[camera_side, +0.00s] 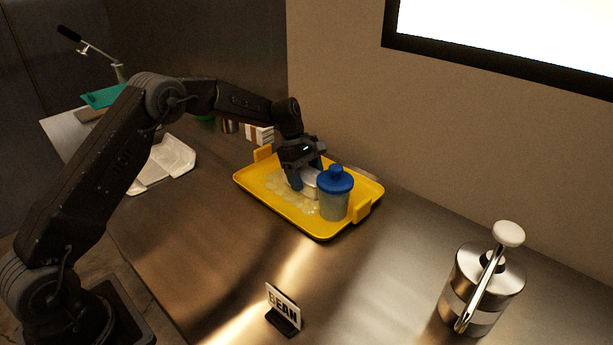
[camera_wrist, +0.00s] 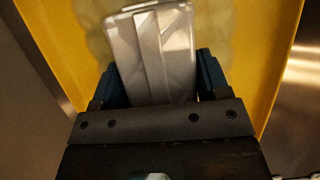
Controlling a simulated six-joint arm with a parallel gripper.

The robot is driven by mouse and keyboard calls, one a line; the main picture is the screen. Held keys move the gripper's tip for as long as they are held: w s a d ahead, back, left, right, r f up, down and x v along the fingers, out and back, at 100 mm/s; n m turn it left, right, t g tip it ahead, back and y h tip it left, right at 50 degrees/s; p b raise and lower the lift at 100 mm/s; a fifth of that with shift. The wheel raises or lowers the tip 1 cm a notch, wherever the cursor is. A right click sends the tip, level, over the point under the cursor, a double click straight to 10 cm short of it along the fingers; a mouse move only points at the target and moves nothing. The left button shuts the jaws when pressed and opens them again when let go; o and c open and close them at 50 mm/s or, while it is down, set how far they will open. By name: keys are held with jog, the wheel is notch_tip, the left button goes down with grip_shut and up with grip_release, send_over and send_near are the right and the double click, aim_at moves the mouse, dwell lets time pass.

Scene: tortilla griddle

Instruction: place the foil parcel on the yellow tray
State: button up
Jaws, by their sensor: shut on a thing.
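The foil parcel (camera_wrist: 152,50) is a silver, creased block. In the wrist view it sits between the two blue fingers of my gripper (camera_wrist: 155,85), which is shut on it. In the side view my gripper (camera_side: 304,180) is low over the yellow tray (camera_side: 290,222), and the parcel (camera_side: 307,184) shows partly between the fingers. The parcel is over the tray's middle, at or just above its surface; I cannot tell whether it touches. The tray has a raised handle at each end and a pale wet-looking patch on it.
A jar with a blue lid (camera_side: 334,194) stands on the tray close to the right of my gripper. A metal press pot (camera_side: 482,285) and a "BEAN" sign (camera_side: 284,308) stand on the steel counter. A white tray (camera_side: 165,163) lies to the left. The counter's front middle is clear.

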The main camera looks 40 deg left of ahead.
jog(key=shift+f, duration=0.15)
jog(key=o, duration=1)
jog(key=v, duration=1.2)
jog(key=shift+r, duration=0.25)
